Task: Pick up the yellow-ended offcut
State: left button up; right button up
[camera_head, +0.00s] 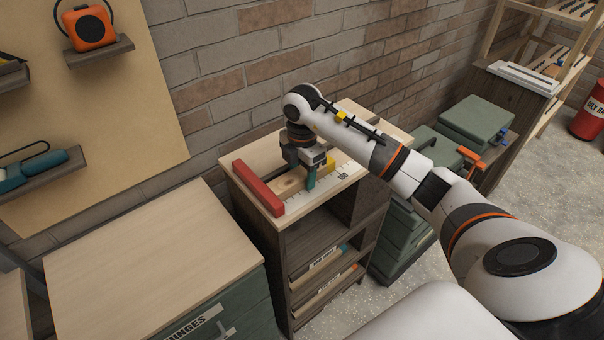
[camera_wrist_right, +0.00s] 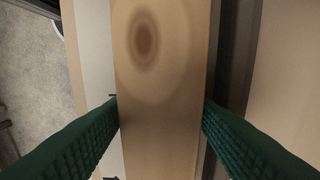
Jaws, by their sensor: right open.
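The offcut (camera_head: 289,183) is a light wooden piece with a dark knot. It lies on top of the small wooden cabinet, and its yellow end (camera_head: 325,163) shows just right of my gripper. My right gripper (camera_head: 302,179) is open and points down over the offcut. In the right wrist view the offcut (camera_wrist_right: 160,85) runs lengthwise between the two green fingers (camera_wrist_right: 160,110), one on each side. I cannot tell whether the fingers touch it. The yellow end is out of the wrist view. My left gripper is not in view.
A red bar (camera_head: 257,188) stands at the left of the cabinet top (camera_head: 240,163). A white ruler strip (camera_head: 343,176) lies along the front of the offcut. A brick wall (camera_head: 240,60) rises behind. Green cases (camera_head: 475,117) stand to the right, and a bare wooden top (camera_head: 140,265) is at front left.

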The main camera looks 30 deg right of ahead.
aim_at(302, 171)
jog(key=c, duration=0.9)
jog(key=shift+r, duration=0.15)
jog(key=shift+r, duration=0.35)
notch_tip(302, 171, up, 8)
jog(key=shift+f+b, duration=0.1)
jog(key=shift+b, duration=0.5)
jog(key=shift+r, duration=0.65)
